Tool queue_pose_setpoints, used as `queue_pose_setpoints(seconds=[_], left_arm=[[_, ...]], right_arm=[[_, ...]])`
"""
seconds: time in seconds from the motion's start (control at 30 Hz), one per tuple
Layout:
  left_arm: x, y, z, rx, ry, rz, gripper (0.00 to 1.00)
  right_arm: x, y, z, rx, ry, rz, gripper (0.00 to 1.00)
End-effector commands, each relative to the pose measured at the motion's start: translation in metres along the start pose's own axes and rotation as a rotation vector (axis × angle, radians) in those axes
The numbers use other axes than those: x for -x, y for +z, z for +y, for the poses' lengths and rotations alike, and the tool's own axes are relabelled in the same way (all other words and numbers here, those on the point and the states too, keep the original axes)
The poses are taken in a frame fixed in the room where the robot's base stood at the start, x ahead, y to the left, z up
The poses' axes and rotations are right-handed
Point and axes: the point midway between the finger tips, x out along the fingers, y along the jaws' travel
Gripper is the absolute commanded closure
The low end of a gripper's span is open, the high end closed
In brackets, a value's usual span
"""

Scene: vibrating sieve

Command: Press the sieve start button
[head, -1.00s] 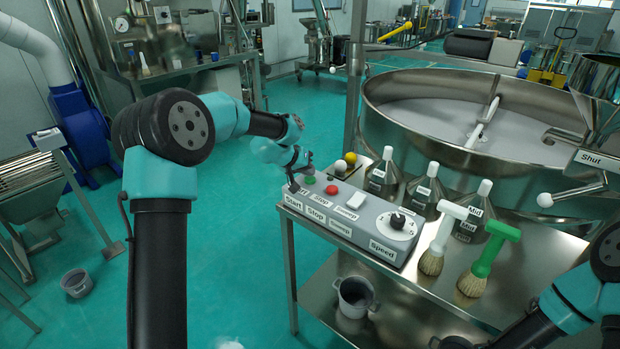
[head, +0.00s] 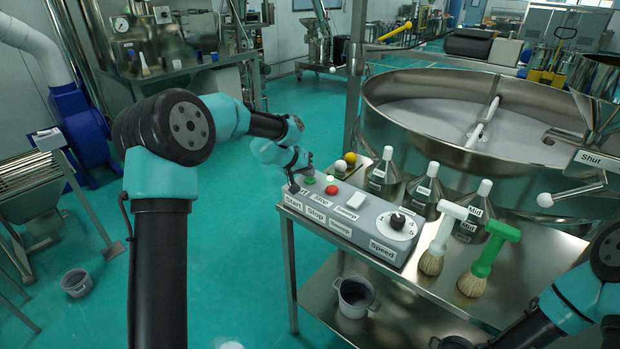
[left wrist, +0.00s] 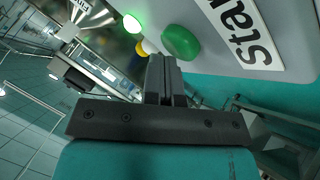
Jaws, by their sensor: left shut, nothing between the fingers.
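The grey control box (head: 375,222) sits on the steel table's near left corner. Its green start button (head: 309,180) is at the left end, behind the "Start" label (head: 293,201). A red stop button (head: 331,189) and a white sweep switch (head: 355,201) follow to the right. My left gripper (head: 294,188) is shut and empty at the box's left end. In the left wrist view its fingertips (left wrist: 163,62) are close beside the green button (left wrist: 181,42); I cannot tell whether they touch it. A lamp (left wrist: 132,23) near the button glows green. My right gripper's jaws are not clearly visible.
The large round sieve (head: 440,135) stands behind the table. Several labelled metal bottles (head: 425,190) and two brushes (head: 489,258) stand right of the box. A speed knob (head: 397,221) is at its right end. Open floor lies left of the table.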

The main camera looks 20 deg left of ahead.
Motion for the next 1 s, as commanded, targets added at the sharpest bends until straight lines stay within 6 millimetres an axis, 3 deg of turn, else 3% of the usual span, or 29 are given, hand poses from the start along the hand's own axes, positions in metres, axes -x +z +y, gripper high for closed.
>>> queue_pose_setpoints(seconds=[1.0], left_arm=[[0.024,-0.018,0.018,-0.001,0.0,0.002,1.0]], right_arm=[[0.0,0.0,0.0,0.0,0.0,0.0,0.57]])
